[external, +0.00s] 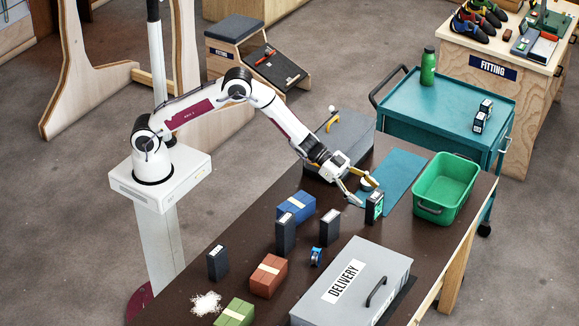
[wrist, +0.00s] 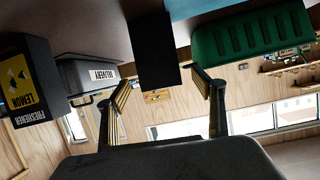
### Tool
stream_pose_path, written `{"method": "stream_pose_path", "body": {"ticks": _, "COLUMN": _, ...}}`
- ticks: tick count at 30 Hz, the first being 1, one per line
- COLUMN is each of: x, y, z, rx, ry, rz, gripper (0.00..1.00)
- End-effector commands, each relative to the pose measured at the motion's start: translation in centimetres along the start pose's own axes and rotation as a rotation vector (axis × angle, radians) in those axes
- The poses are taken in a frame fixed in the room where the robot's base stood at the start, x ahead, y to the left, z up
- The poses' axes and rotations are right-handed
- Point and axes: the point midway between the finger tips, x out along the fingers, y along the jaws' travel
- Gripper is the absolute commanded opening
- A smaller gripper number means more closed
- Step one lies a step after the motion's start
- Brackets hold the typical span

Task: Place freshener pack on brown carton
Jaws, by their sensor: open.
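My gripper (external: 369,193) is open at the far part of the dark table. In the wrist view, which is upside down, its fingers (wrist: 163,84) flank an upright black pack (wrist: 150,45), apart from it in the picture. That pack (external: 376,212) has a green label on the side away from me; its text is unreadable. Another black pack (external: 329,228) stands nearer the table's middle; it appears to be the one with a yellow "FRESHENER LEMON" label in the wrist view (wrist: 22,85). The reddish-brown carton (external: 268,277) with a pale tape strip lies in the table's near half, its top clear.
More black packs (external: 285,233) (external: 217,262) stand near a blue carton (external: 296,207) and a green carton (external: 234,313). A blue roll (external: 316,257), white powder (external: 206,303), grey DELIVERY case (external: 395,265) and green crate (external: 446,187) are around. A grey case (external: 340,150) sits behind the gripper.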

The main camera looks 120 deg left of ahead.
Motion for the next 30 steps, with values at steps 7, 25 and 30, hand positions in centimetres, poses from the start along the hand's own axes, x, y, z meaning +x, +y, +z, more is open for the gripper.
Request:
{"method": "stream_pose_path", "body": {"ticks": 7, "x": 0.1, "y": 0.0, "z": 0.2, "rx": -0.001, "ry": 0.001, "rz": 0.0, "gripper": 0.68}}
{"method": "stream_pose_path", "body": {"ticks": 25, "x": 2.2, "y": 0.1, "z": 1.3, "rx": 0.0, "ry": 0.001, "rz": 0.001, "gripper": 0.68}}
{"method": "stream_pose_path", "body": {"ticks": 30, "x": 3.6, "y": 0.1, "z": 1.3, "rx": 0.0, "ry": 0.001, "rz": 0.0, "gripper": 0.68}}
